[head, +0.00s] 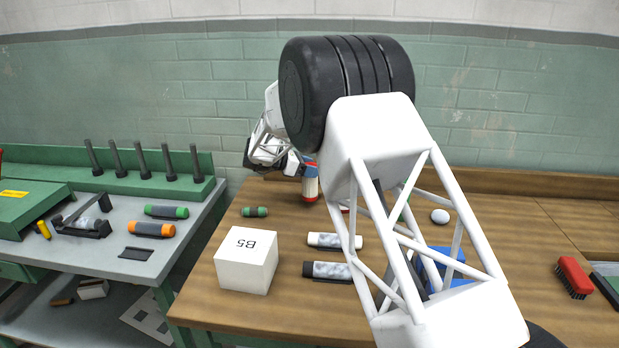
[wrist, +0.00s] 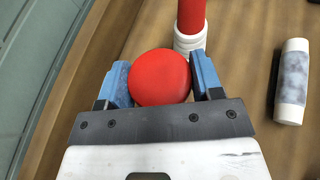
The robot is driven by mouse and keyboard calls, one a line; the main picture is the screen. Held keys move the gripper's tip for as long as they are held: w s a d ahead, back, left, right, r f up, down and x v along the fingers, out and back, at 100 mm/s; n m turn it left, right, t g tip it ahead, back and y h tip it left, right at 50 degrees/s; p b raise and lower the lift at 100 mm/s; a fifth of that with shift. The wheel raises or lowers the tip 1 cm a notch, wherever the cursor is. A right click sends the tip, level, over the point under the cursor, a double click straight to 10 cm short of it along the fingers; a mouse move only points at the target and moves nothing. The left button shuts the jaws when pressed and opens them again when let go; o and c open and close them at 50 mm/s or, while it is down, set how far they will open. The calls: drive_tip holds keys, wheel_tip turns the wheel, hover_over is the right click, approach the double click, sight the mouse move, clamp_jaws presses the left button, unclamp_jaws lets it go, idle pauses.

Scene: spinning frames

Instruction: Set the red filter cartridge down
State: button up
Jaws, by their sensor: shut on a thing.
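The red filter cartridge (head: 311,184) has red ends and a pale middle, and stands upright in my gripper at the back of the wooden bench. In the wrist view its round red end (wrist: 160,77) sits between the two blue fingers. My gripper (wrist: 160,82) is shut on it, and shows small in the head view (head: 300,166). The cartridge's lower end looks close to the bench top, but I cannot tell whether it touches. Its lower body is hidden in the wrist view.
Beyond the fingers lies another red part with a white ringed end (wrist: 190,38). A white-and-grey cylinder (wrist: 292,82) is to the right. A white B5 block (head: 246,262), a small green cylinder (head: 255,212) and a red brush (head: 574,278) are on the bench. My arm hides the bench's middle.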

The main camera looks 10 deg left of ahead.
drive_tip(key=shift+f, duration=1.85)
drive_tip(key=o, duration=1.2)
drive_tip(key=shift+o, duration=0.2)
drive_tip(key=v, duration=1.2)
